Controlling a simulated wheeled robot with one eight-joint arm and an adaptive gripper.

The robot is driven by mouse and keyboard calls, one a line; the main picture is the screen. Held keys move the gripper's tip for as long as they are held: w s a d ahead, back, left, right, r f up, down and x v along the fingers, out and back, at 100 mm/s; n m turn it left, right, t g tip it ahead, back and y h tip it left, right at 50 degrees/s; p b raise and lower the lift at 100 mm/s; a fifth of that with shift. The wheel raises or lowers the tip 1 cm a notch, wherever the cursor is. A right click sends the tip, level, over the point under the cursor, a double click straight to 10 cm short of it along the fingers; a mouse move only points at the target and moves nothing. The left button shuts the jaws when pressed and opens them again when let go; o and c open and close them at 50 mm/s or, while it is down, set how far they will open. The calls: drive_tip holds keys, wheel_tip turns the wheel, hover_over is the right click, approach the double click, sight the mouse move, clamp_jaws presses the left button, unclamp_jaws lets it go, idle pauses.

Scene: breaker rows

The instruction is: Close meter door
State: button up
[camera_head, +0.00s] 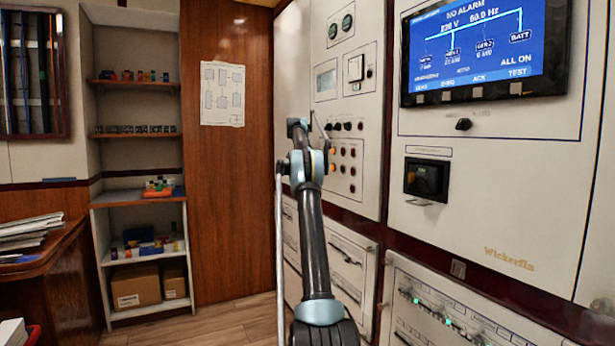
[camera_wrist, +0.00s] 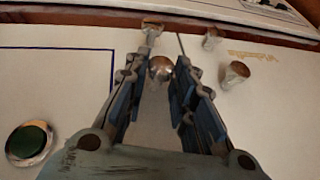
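I cannot tell for certain which part is the meter door. A tall, thin white edge (camera_head: 280,250), perhaps a panel seen edge-on, stands just left of my arm in the head view. My gripper (camera_head: 299,128) is at the left part of the white switchboard, its fingers too small to read there. In the wrist view my gripper (camera_wrist: 156,68) has its two fingers apart. A round metal knob (camera_wrist: 160,69) shows between the fingertips against a white panel; I cannot tell whether they touch it.
A green button (camera_wrist: 29,143) and more metal knobs (camera_wrist: 235,73) show in the wrist view. Shelves (camera_head: 137,130) stand at left; the floor (camera_head: 225,322) before them is clear.

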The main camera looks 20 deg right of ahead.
drive_tip(key=o, duration=0.3)
drive_tip(key=shift+w+d+f, duration=0.1)
drive_tip(key=shift+d, duration=0.05)
drive_tip(key=shift+o, duration=0.2)
drive_tip(key=v, duration=0.7)
drive_tip(key=shift+w+r, duration=0.2)
drive_tip(key=shift+r, duration=0.1)
drive_tip(key=shift+a, duration=0.2)
